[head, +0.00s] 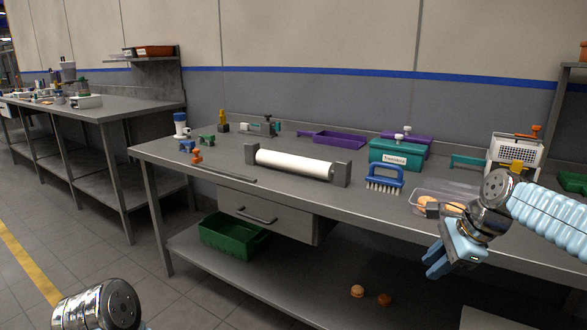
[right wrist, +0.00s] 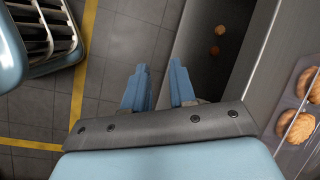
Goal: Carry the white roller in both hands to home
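The white roller (head: 293,165) lies level between two grey end brackets (head: 341,174) on the metal workbench in the head view. It is on the left half of the bench top. My right gripper (head: 434,268) hangs in front of the bench's front edge, to the right of the roller and apart from it. In the right wrist view its two blue fingers (right wrist: 163,82) are parted with nothing between them. My left arm shows only as a metal joint at the bottom left of the head view; its gripper is out of view.
A blue brush (head: 384,179), a green box (head: 397,152) and a clear biscuit tray (head: 455,197) stand right of the roller. Small clamps (head: 196,157) lie left. A green bin (head: 232,236) and two biscuits (head: 358,291) are on the lower shelf. A drawer (head: 262,213) hangs below the roller.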

